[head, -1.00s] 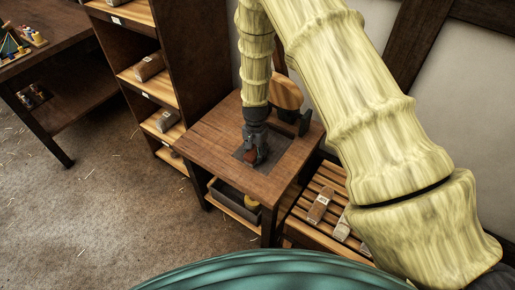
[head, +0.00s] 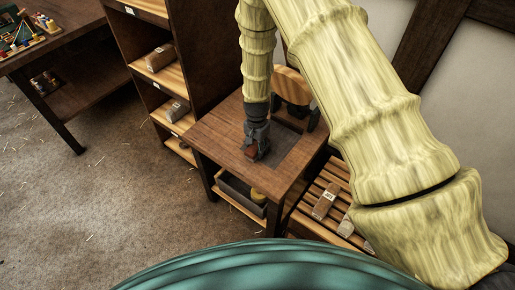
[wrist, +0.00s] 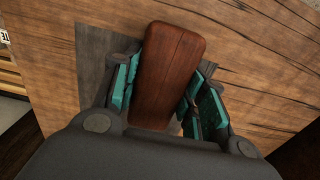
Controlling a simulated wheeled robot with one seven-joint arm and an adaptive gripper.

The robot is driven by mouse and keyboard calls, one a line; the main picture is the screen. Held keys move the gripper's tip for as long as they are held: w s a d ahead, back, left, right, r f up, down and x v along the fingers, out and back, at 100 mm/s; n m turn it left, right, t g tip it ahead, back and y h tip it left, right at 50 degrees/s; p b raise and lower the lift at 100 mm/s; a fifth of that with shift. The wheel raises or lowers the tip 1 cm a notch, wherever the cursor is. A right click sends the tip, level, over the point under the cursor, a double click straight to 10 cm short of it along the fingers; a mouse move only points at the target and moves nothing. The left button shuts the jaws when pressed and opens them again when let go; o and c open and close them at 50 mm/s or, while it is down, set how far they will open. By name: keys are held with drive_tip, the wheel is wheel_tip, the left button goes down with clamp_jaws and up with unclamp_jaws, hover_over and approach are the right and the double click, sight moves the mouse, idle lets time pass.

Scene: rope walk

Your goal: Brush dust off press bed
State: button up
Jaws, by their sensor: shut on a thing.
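A wooden brush block (wrist: 165,75), reddish brown with rounded corners, sits between the teal finger pads of my gripper (wrist: 163,98) in the wrist view. My gripper (head: 254,151) is shut on it, with the brush block (head: 250,153) low at the fingertips over the press bed. Bristles are hidden, so I cannot tell whether they touch. The press bed (head: 293,148) is a dark grey plate set in a small wooden table; my gripper is at its left edge. The bed also shows in the wrist view (wrist: 90,62), partly covered by the brush and gripper. I cannot make out dust.
A round wooden piece on a dark bracket (head: 292,86) stands behind the bed. A shelf unit with parcels (head: 160,57) stands left of the wooden table (head: 222,128). A tray with a yellow item (head: 240,190) is below. A slatted rack (head: 318,222) stands at right.

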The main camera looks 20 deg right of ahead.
drive_tip(key=shift+w+d+f, duration=0.1)
drive_tip(key=shift+w+d, duration=0.45)
drive_tip(key=shift+d, duration=0.2)
drive_tip(key=shift+w+d+f, duration=0.1)
drive_tip(key=shift+w+d, duration=0.45)
drive_tip(key=shift+d, duration=0.15)
drive_tip(key=shift+w+d+r, duration=0.1)
drive_tip(key=shift+w+d, duration=0.55)
drive_tip(key=shift+d, duration=0.2)
drive_tip(key=shift+w+d+r, duration=0.1)
drive_tip(key=shift+w+d, duration=0.55)
drive_tip(key=shift+d, duration=0.15)
drive_tip(key=shift+r, duration=0.1)
drive_tip(key=shift+r+p, duration=1.85)
drive_tip(key=shift+r, duration=1.05)
wheel_tip(320, 180, up, 3)
drive_tip(key=shift+f+p, duration=0.1)
drive_tip(key=shift+p, duration=0.95)
